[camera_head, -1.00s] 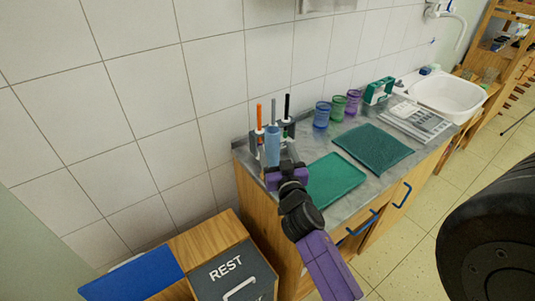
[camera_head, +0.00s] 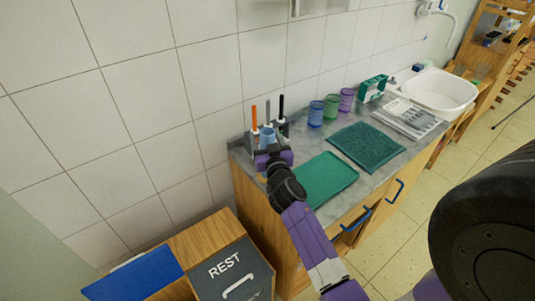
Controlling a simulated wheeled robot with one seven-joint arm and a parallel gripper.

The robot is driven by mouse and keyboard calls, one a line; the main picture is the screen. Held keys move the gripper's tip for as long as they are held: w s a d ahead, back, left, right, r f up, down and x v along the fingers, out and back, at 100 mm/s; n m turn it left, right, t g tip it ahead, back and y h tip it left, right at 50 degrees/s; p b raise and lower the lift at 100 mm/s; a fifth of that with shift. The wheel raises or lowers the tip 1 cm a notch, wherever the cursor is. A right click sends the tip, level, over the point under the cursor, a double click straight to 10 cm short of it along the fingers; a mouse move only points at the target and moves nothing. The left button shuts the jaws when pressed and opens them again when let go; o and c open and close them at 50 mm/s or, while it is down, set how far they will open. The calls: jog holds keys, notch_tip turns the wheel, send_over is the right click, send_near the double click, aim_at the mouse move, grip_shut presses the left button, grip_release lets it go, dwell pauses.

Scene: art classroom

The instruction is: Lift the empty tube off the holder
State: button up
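The holder (camera_head: 284,127) stands at the back left end of the counter, with an orange, a grey and a black upright stick at it. A light-blue tube (camera_head: 267,135) stands upright at the holder's front; its lower part is hidden behind my gripper. My purple gripper (camera_head: 268,151) is right in front of the tube and overlaps it in the picture. Its fingertips are hidden, so I cannot tell whether it grips the tube.
A green tray (camera_head: 325,180) lies close to the right of my arm, with a dark green mat (camera_head: 368,147) beyond. Blue (camera_head: 316,113), green (camera_head: 331,107) and purple (camera_head: 346,99) cups stand along the wall. A white basin (camera_head: 440,90) is farther right.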

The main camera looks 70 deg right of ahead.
jog(key=c, duration=1.2)
jog(key=shift+r, duration=0.15)
notch_tip(320, 180, up, 20)
jog(key=p, duration=0.5)
